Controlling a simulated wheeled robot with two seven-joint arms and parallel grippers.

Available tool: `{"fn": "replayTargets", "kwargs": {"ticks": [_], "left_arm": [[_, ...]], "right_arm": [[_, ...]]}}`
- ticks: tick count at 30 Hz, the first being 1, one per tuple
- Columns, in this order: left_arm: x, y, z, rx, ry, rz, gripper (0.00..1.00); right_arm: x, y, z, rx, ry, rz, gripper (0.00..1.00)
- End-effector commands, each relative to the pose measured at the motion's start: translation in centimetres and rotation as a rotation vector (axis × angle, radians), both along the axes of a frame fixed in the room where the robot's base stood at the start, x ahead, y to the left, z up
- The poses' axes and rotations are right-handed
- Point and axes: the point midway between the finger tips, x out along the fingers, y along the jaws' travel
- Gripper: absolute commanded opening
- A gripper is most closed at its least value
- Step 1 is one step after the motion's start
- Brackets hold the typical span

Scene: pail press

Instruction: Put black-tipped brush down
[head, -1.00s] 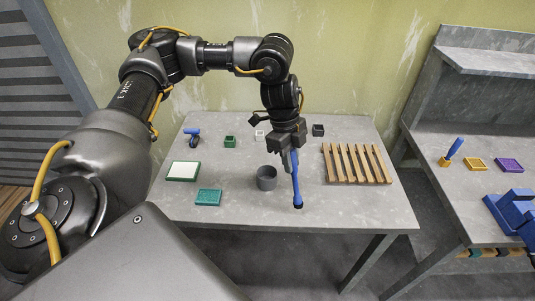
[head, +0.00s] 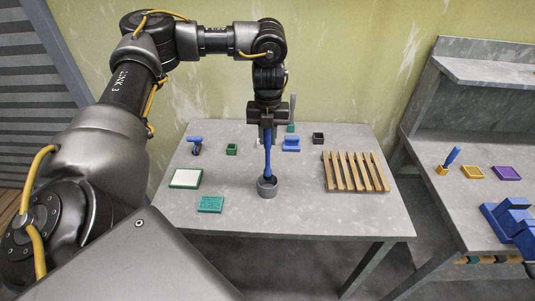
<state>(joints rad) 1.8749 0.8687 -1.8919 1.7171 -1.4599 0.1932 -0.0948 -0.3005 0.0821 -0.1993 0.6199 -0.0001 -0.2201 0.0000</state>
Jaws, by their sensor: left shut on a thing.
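My left gripper (head: 268,140) is shut on the black-tipped brush (head: 268,160), which has a long blue handle. My right gripper is not in view.
A slatted wooden rack (head: 355,172) lies to the right on the table (head: 330,215). A green-framed white pad (head: 186,178) and a teal block (head: 210,204) lie left of the pail. Small coloured items stand along the back. A second bench (head: 455,210) stands at right.

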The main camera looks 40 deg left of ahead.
Motion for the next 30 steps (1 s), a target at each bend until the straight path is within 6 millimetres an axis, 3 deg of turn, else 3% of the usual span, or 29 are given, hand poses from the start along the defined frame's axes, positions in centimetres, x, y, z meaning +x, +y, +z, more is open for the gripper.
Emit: {"fn": "replayTargets", "kwargs": {"ticks": [4, 11, 18, 30], "left_arm": [[-0.1, 0.0, -2.1, -0.001, 0.002, 0.003, 0.00], [0.0, 0.0, -2.9, 0.000, -0.001, 0.002, 0.00], [-0.1, 0.0, -6.1, -0.001, 0.003, 0.003, 0.00], [0.0, 0.0, -6.9, 0.000, -0.001, 0.002, 0.00]], "right_arm": [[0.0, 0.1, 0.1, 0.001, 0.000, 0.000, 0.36], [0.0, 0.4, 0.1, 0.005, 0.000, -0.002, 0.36], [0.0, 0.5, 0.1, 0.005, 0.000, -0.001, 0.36], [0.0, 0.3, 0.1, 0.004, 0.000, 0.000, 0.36]]}}
